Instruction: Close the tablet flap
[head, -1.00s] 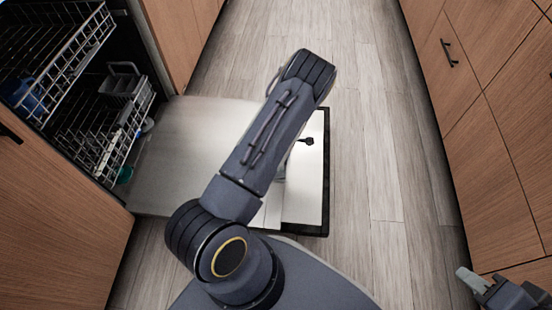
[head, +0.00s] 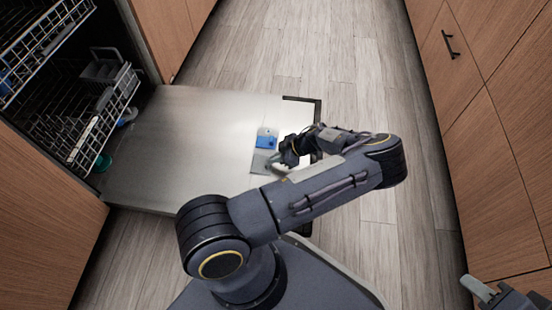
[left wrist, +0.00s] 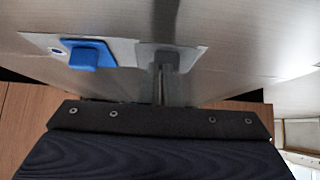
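The tablet dispenser (head: 262,160) is set in the inner face of the lowered dishwasher door. It has a pale plate with a raised blue piece (head: 266,141), which also shows in the left wrist view (left wrist: 91,54). I cannot tell which part is the flap or how far open it is. My left gripper (head: 278,164) reaches over the door from the right. Its fingers look together and empty in the left wrist view (left wrist: 165,75), over the plate beside the blue piece; contact is unclear. My right gripper (head: 478,288) is at the lower right, away from the dispenser; its opening is unclear.
The dishwasher door (head: 170,140) lies lowered, with a dark outer edge on the right. A pulled-out dish rack (head: 85,120) stands at the left. Cabinets (head: 490,130) line the right side. The wooden floor (head: 310,50) between is clear.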

